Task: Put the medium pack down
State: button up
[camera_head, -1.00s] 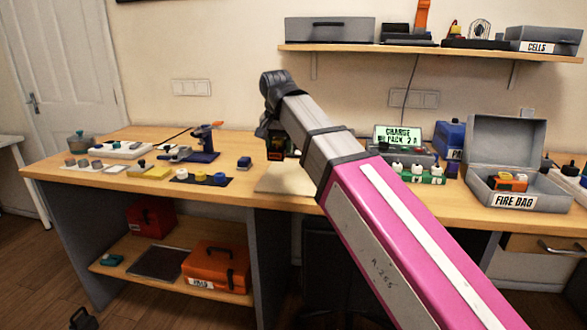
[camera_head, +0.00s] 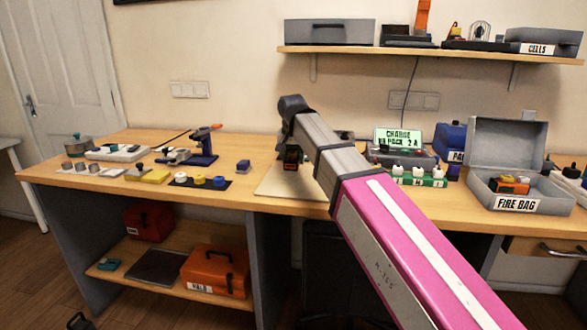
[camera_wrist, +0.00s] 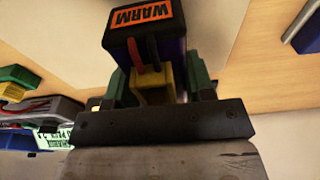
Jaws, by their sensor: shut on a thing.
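The pack (camera_wrist: 144,24) is a dark box with an orange WARM label, red and black leads and a yellow connector. My gripper (camera_wrist: 160,86) is shut on it, with green fingers on both sides in the wrist view. In the head view the pack (camera_head: 291,154) hangs below my wrist over the pale mat (camera_head: 284,184), partly hidden by my arm. I cannot tell whether its underside touches the mat.
The charger (camera_head: 398,141) reads CHARGE and stands right of my arm, behind a green block (camera_head: 420,177). The open fire bag (camera_head: 515,203) holds an orange-and-dark pack (camera_head: 509,184). Left of the mat are a small blue block (camera_head: 243,166) and a dark strip (camera_head: 200,181).

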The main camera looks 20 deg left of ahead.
aim_at(293, 175)
jog(key=shift+f, duration=1.85)
jog(key=shift+f, duration=0.1)
jog(key=o, duration=1.3)
jog(key=r, duration=0.4)
jog(key=s+r, duration=0.1)
jog(key=r, duration=0.3)
jog(key=s+r, duration=0.1)
jog(key=r, duration=0.3)
jog(key=shift+d+r, duration=0.1)
